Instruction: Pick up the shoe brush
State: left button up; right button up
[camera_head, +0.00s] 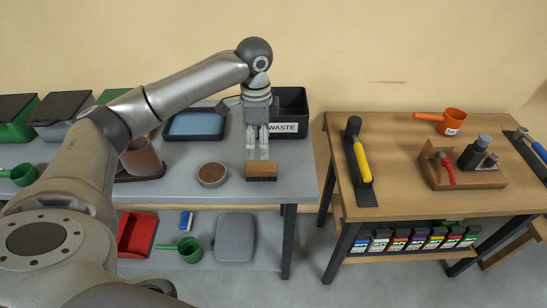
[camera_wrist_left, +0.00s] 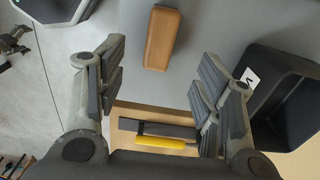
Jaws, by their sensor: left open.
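The shoe brush (camera_head: 261,171) has a wooden block and dark bristles. It lies on the grey table near its front right corner. My left gripper (camera_head: 258,150) points down just behind and above the brush in the head view. In the left wrist view the brush's wooden top (camera_wrist_left: 162,38) shows between and beyond the open fingers (camera_wrist_left: 160,85). The fingers are apart from the brush and hold nothing. My right gripper is in neither view.
A black waste bin (camera_head: 291,112) stands right behind my left gripper. A round tin (camera_head: 212,174) sits left of the brush. A blue tray (camera_head: 195,124) lies behind. A wooden table (camera_head: 400,150) with a yellow-handled tool (camera_head: 362,160) stands to the right, across a gap.

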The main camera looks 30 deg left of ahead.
aim_at(261, 165)
pick_arm(q)
jog(key=shift+a+f, duration=0.15)
jog(key=shift+f, duration=0.15)
jog(key=f, duration=0.2)
jog(key=s+f, duration=0.1)
jog(key=shift+s+f, duration=0.2)
jog(key=shift+f, duration=0.15)
jog(key=f, duration=0.1)
jog(key=w+f+p, duration=0.1)
jog(key=f, duration=0.3)
jog(key=shift+w+d+p, duration=0.2)
jog(key=shift+d+p, duration=0.05)
jog(key=shift+p, duration=0.15)
jog(key=shift+f, duration=0.3)
jog(key=shift+c, duration=2.8)
jog(key=c, duration=0.5)
jog(key=shift+c, duration=0.3)
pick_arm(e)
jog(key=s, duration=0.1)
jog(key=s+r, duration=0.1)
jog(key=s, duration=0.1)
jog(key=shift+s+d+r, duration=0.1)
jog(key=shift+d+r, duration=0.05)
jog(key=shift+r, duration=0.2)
